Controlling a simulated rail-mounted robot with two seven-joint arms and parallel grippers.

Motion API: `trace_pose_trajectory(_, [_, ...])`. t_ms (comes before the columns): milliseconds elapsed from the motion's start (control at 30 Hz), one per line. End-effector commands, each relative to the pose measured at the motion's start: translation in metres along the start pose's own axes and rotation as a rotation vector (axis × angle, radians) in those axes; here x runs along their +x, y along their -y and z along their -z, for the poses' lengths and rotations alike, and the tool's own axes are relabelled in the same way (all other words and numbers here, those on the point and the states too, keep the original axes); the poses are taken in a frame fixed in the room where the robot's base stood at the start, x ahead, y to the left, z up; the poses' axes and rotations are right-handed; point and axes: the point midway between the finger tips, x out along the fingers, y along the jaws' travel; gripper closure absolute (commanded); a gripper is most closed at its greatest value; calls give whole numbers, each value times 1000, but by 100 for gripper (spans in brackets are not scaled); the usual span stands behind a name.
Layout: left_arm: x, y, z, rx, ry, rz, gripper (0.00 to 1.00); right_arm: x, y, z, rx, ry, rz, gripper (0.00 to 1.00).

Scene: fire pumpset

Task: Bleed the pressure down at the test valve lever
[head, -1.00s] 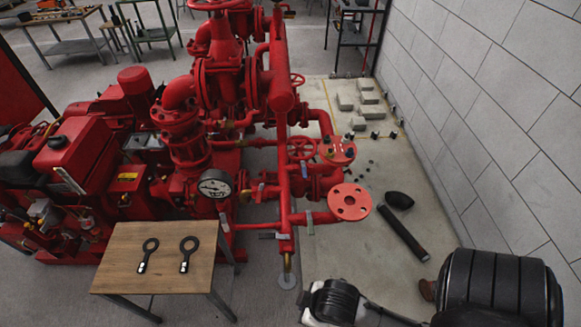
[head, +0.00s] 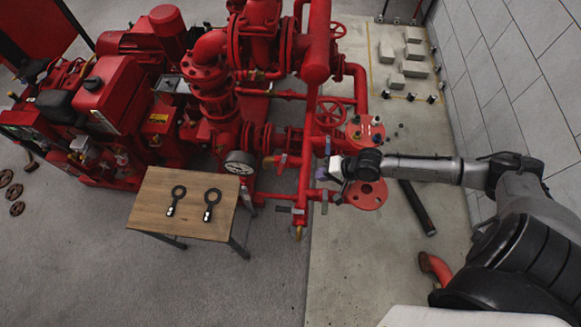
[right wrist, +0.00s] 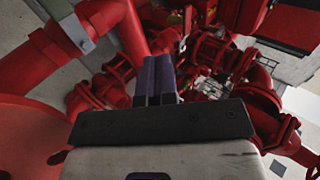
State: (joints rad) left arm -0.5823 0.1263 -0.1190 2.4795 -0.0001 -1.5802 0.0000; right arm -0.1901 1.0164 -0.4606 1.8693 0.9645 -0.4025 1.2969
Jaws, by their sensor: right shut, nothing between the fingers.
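My right gripper (head: 322,174) is at the red pipework, just above and left of the round red flange (head: 368,195). Its dark fingers (right wrist: 157,78) are shut together and empty in the right wrist view. A small grey lever (head: 325,201) sits on the short pipe stub below the gripper, apart from it. Another grey lever (head: 283,209) is further left, low on the red riser. A grey plate-like handle (right wrist: 72,22) lies on a red pipe at upper left in the wrist view. I cannot tell which lever is the test valve's. My left gripper is not in view.
A pressure gauge (head: 239,163) stands beside a wooden table (head: 150,205) holding two ring-ended tools. A red handwheel (head: 330,112) is close above my right gripper. A dark pipe (head: 418,210) lies on the floor. A grey block wall (head: 515,75) bounds the right.

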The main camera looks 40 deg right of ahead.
Motion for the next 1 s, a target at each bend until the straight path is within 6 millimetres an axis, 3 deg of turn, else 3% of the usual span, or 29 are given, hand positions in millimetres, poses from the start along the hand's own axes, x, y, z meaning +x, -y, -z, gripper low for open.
trace_pose_trajectory(100, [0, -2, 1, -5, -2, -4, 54, -4, 0, 17, 58, -22, 14, 100])
trace_pose_trajectory(267, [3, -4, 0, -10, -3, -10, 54, 8, 0, 23, 84, -29, 22, 100])
trace_pose_trajectory(733, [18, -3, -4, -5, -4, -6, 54, 93, 2, 24, 79, -28, 22, 100])
trace_pose_trajectory(1000, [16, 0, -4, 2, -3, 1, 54, 115, 23, 26, 78, -27, 21, 100])
